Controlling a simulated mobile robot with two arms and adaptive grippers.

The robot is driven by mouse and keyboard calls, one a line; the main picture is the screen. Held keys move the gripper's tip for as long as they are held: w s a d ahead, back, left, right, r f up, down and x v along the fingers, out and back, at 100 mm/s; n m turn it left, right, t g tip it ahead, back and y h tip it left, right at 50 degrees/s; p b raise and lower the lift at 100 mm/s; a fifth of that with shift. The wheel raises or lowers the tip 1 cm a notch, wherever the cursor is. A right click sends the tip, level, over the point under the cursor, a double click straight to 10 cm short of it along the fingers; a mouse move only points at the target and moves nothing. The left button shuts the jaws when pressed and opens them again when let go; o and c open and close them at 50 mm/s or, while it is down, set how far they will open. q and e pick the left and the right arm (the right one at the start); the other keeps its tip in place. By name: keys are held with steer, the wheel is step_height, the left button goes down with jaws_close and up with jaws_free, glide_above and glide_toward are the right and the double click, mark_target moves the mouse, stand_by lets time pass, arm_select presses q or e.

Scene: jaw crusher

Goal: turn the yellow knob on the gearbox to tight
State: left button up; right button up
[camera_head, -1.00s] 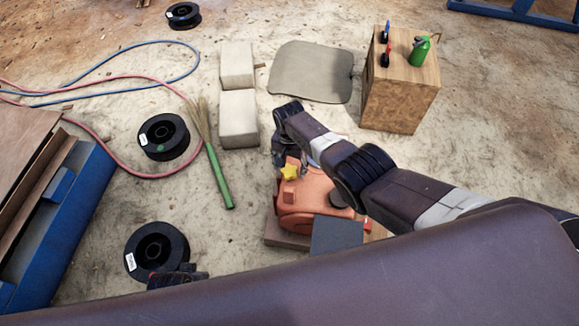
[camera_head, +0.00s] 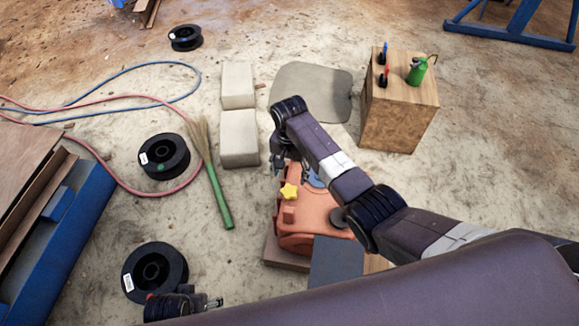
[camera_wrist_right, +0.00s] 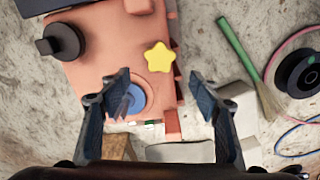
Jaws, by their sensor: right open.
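The orange gearbox (camera_head: 312,222) sits on a low base in the middle of the head view. In the right wrist view the knob (camera_wrist_right: 159,57) shows whole on the orange housing (camera_wrist_right: 105,50), beyond the fingertips. My right gripper (camera_head: 279,160) is just beyond the knob in the head view, small and partly hidden by its wrist. In the wrist view it (camera_wrist_right: 160,84) is open and empty, apart from the knob. My left gripper (camera_head: 208,303) is at the lower left; its fingers are unclear.
A wooden cabinet (camera_head: 396,124) with a green oil can (camera_head: 418,71) stands at the upper right. Pale blocks (camera_head: 239,138), a green-handled broom (camera_head: 220,198), black spools (camera_head: 164,156) and hoses lie left of the gearbox. A dark grey box (camera_head: 336,262) adjoins its near side.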

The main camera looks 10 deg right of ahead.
steer(key=shift+r, duration=1.5)
